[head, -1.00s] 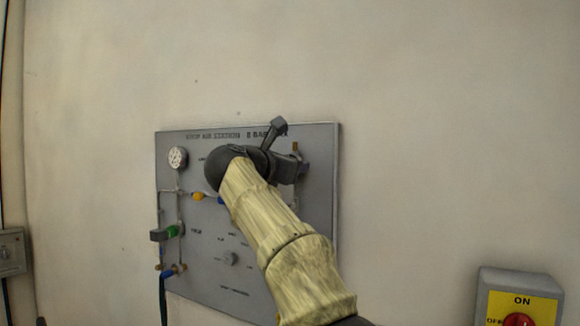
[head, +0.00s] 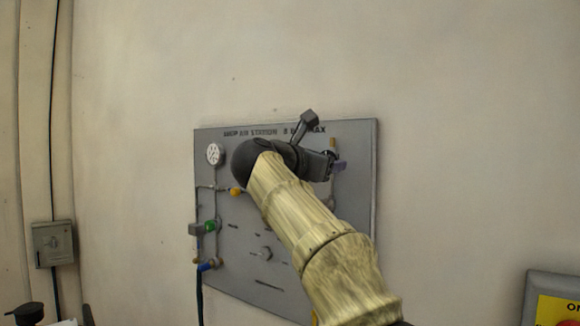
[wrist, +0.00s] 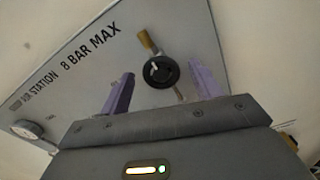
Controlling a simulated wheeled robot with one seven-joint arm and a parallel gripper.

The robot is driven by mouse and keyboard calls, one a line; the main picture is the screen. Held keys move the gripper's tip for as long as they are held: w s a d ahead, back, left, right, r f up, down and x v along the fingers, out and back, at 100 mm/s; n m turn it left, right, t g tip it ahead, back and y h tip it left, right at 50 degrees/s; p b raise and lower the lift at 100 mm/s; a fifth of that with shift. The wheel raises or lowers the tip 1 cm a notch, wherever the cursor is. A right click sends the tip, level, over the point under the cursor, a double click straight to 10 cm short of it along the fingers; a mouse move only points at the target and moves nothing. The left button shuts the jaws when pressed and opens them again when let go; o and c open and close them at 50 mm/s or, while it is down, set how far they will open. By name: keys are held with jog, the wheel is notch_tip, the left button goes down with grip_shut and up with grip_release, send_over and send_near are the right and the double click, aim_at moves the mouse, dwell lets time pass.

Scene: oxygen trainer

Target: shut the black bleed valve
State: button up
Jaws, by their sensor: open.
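The black bleed valve (wrist: 161,72) shows in the wrist view as a round black knob on a short pipe with a brass end (wrist: 148,41). My gripper (wrist: 160,88) is open, with one purple finger to the left of the knob and one to the right. The knob appears between or just beyond the fingertips; I cannot tell whether they touch it. In the head view my gripper (head: 334,161) is at the upper right of the grey panel (head: 225,270), and the knob is hidden there behind my gripper and arm.
The panel carries a gauge (head: 214,154), a yellow fitting (head: 236,191), a green fitting (head: 210,226) and a blue fitting (head: 206,266). A grey switch box (head: 53,243) is on the wall at left. A yellow-faced box (head: 556,306) is at lower right. The wall above is bare.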

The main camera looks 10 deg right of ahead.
jog(key=b+v, duration=0.1)
jog(key=v, duration=1.3)
jog(key=shift+s+a+b, duration=0.2)
jog(key=shift+b, duration=0.15)
